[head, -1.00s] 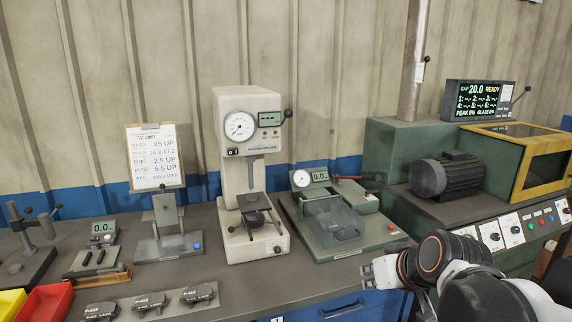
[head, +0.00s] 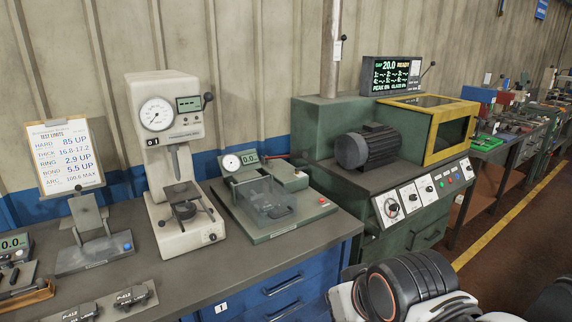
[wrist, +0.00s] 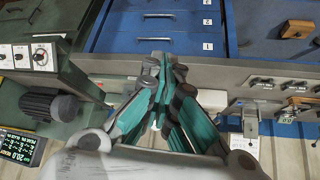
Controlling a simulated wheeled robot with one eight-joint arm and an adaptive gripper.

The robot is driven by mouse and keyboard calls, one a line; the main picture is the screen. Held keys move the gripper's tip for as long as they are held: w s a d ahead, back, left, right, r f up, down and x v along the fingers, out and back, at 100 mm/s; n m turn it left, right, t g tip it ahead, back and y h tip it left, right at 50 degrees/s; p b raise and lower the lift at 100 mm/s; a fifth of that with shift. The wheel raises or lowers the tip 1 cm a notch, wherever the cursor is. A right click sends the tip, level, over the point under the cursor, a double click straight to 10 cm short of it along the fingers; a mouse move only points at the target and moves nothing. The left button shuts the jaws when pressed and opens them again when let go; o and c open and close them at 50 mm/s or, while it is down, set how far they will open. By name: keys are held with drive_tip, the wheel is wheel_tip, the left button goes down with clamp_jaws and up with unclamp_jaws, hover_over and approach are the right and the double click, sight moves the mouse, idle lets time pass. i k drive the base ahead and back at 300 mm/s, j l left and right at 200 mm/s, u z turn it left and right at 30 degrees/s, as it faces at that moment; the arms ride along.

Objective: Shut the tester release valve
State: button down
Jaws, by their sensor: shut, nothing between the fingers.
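The green tester (head: 262,232) stands on the bench in the head view, with a round gauge, a small display reading 0.0 and a clear guard over its middle. A small red knob (head: 321,200) is on its front right corner, and a dark red lever reaches back right. I cannot tell which part is the release valve. My gripper (wrist: 165,70) shows in the wrist view, its teal and grey fingers shut and empty, in front of the bench edge. In the head view my arm fills the bottom right, apart from the tester; the fingertips are not visible there.
A white press with a dial (head: 164,90) stands left of the tester. A green machine with a motor (head: 366,147) and yellow-framed guard stands right. Blue drawers (head: 275,289) lie under the bench. Open floor (head: 520,225) is at the right.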

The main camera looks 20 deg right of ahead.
sight(297, 170)
drive_tip(key=i+l+u, duration=0.2)
drive_tip(key=i+l, duration=1.55)
drive_tip(key=i, duration=0.05)
